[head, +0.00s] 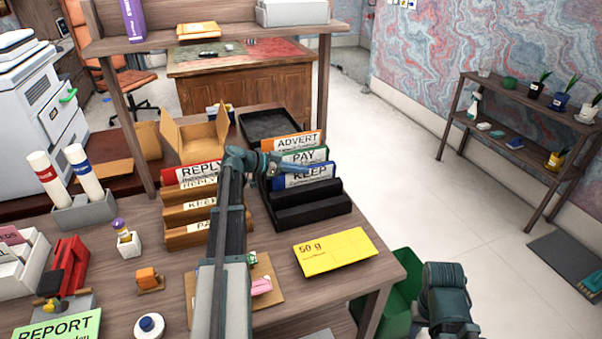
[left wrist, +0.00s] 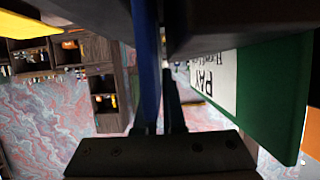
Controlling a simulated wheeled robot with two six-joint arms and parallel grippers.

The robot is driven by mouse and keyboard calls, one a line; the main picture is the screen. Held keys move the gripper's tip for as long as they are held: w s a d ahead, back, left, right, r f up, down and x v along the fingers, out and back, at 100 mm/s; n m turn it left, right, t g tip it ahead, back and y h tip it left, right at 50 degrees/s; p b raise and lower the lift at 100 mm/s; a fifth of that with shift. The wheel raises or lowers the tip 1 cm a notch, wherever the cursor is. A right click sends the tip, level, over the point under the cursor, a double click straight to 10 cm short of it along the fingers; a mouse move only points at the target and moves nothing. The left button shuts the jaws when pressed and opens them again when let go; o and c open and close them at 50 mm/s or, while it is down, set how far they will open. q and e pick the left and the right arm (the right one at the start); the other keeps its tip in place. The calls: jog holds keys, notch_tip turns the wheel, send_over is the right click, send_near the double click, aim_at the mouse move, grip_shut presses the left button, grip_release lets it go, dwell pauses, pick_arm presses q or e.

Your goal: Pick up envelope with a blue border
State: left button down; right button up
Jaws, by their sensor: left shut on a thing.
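The envelope with a blue border, labelled KEEP (head: 312,174), stands upright in the front part of a black slotted rack (head: 318,212). My left gripper (head: 298,168) is at its upper left edge and shut on it. In the left wrist view the blue envelope (left wrist: 147,60) shows edge-on between the fingers (left wrist: 158,105). A green-bordered PAY envelope (head: 303,156) stands just behind it, and also shows at the right of the left wrist view (left wrist: 262,95). Part of my right arm shows at the lower right, without its fingers.
An orange ADVERT envelope (head: 297,140) stands behind PAY. A yellow 50 g envelope (head: 335,252) lies flat in front. A shelf (head: 210,38) spans above the desk's back.

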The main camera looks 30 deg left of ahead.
pick_arm(q)
notch_tip(320, 180, up, 10)
jog(key=p, duration=0.9)
jog(key=shift+p, duration=0.3)
jog(key=shift+a+f, duration=0.1)
